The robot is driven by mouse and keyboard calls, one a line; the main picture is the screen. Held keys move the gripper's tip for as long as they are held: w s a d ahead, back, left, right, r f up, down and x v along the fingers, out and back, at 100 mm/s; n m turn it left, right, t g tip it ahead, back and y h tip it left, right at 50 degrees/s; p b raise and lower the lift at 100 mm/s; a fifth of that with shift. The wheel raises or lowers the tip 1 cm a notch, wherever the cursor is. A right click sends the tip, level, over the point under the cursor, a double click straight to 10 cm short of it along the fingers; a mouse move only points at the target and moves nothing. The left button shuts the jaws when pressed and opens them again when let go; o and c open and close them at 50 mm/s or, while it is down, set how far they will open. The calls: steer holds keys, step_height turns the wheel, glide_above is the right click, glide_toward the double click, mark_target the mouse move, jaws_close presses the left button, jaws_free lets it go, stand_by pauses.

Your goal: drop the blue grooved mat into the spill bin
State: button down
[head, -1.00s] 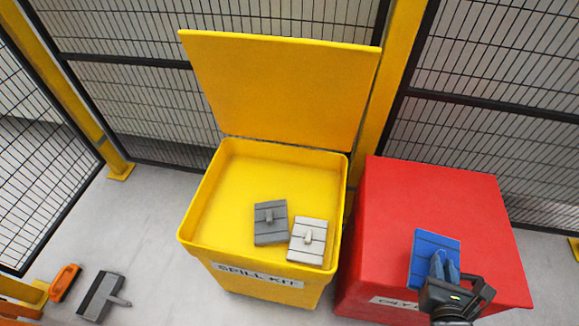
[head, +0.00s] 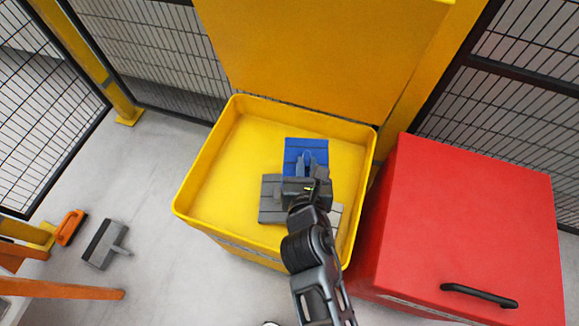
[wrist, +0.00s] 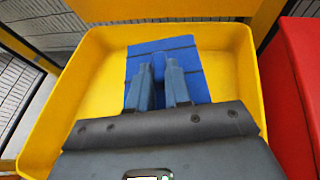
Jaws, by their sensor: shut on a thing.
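The blue grooved mat (head: 304,150) is held in my gripper (head: 307,165), whose fingers are shut on its raised handle. The mat is over the open yellow spill bin (head: 197,193); how high it is above the floor of the bin I cannot tell. In the wrist view the blue mat (wrist: 194,61) lies beyond my gripper's fingers (wrist: 163,78), framed by the walls of the spill bin (wrist: 247,62). A grey mat (head: 270,195) lies in the bin, partly hidden by my gripper. A pale mat (head: 335,216) beside it is mostly hidden by my arm.
A red lidded box (head: 470,215) with a black handle stands right of the bin. The bin's yellow lid (head: 320,55) stands open behind it. Mesh fencing (head: 150,60) closes the back. An orange-handled tool (head: 70,227) and a grey scraper (head: 104,244) lie on the floor at left.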

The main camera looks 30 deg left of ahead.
steer(key=s+a+n+y, duration=0.1)
steer(key=s+a, duration=0.2)
steer(key=a, duration=0.3)
steer(key=shift+g, duration=0.3)
steer(key=f+b, duration=0.3)
steer(key=b, duration=0.1)
steer(key=f+b, duration=0.3)
steer(key=b, duration=0.1)
steer(key=shift+s+a+f, duration=0.1)
steer(key=shift+s+a, duration=0.05)
steer(key=shift+s, duration=0.05)
steer(key=c, duration=1)
jaws_free()
steer(key=shift+p+v, duration=0.55)
steer(key=shift+v, duration=3.4)
steer(key=shift+w, duration=0.1)
